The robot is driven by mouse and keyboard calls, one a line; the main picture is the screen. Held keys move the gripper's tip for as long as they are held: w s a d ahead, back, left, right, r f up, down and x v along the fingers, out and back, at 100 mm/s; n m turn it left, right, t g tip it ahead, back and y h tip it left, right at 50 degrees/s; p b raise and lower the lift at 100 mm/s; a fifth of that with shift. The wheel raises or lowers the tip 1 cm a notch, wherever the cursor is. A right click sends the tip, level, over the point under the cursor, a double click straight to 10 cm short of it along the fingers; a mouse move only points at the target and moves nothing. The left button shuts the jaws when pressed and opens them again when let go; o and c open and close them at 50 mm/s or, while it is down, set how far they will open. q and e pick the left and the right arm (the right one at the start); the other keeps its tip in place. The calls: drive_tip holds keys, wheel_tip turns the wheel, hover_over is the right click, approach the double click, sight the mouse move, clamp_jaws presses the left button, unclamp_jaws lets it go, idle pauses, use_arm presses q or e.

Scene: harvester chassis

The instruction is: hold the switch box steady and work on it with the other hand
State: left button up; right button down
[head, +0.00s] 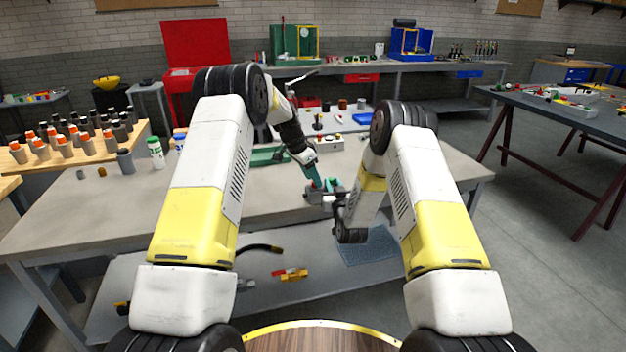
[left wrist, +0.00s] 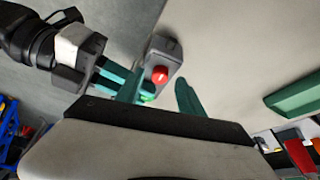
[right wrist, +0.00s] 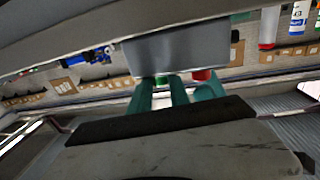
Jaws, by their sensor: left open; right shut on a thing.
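The switch box (head: 316,198) is a small grey box with a red button and a green button, held above the workbench's front edge. My right gripper (head: 335,192) is shut on it from the right. The red button (left wrist: 160,74) and green button (left wrist: 148,96) face my left gripper in the left wrist view. My left gripper (head: 313,177) is open, its teal fingers pointing down close to the box's button face. I cannot tell whether they touch it. The right wrist view shows the box (right wrist: 175,52) just beyond the teal fingers; the gripped part is partly hidden.
A lower shelf (head: 190,270) holds loose parts.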

use_arm(q)
drive_tip(key=shift+w+d+f, duration=0.15)
drive_tip(key=shift+f, duration=0.3)
clamp_jaws()
